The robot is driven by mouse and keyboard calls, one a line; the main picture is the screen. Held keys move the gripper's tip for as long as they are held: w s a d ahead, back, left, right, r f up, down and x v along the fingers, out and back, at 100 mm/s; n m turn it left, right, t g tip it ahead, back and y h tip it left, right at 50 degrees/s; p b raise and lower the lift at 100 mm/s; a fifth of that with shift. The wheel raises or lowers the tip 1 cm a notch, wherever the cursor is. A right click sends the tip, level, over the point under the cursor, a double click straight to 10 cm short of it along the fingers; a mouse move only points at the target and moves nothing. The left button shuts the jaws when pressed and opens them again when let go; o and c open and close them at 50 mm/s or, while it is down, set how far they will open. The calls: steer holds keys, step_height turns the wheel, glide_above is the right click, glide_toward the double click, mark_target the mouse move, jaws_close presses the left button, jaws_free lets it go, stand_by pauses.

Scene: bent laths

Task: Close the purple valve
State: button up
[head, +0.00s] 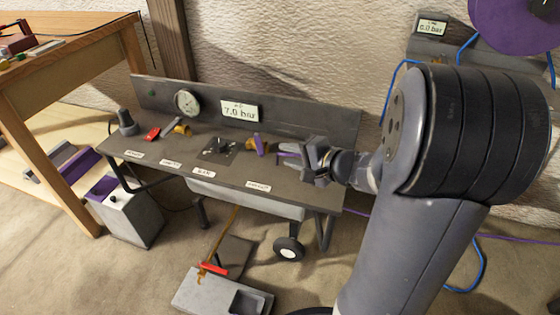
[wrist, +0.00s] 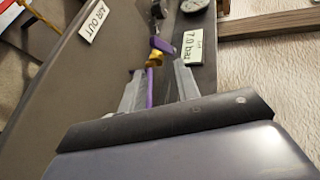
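The purple valve has a purple handle (head: 258,143) and a brass body on the bench, right of a small dark square plate. In the wrist view its handle (wrist: 160,45) shows behind the brass body (wrist: 155,58). A purple strip, perhaps a hose, runs from the brass body toward my gripper and shows between the fingers in the wrist view (wrist: 150,88). My gripper (head: 290,154) is just right of the valve. In the wrist view (wrist: 157,82) its fingers are apart, with gaps beside the strip. I cannot tell their height relative to the handle.
The grey bench (head: 225,172) also carries a gauge (head: 187,103), a 7.0 bar display (head: 239,110), a red lever (head: 152,134) and another brass valve (head: 182,129). A back panel (head: 300,124) stands close behind the valve. A wooden table (head: 70,55) is at left.

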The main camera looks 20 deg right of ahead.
mark_target(260, 147)
steer(key=b+x, duration=0.3)
steer(key=x, duration=0.8)
steer(key=shift+a+f+b, duration=0.15)
steer(key=shift+b, duration=0.15)
steer(key=shift+w+a, duration=0.1)
steer(key=shift+w, duration=0.1)
steer(key=shift+c, duration=0.3)
steer(key=shift+c, duration=1.2)
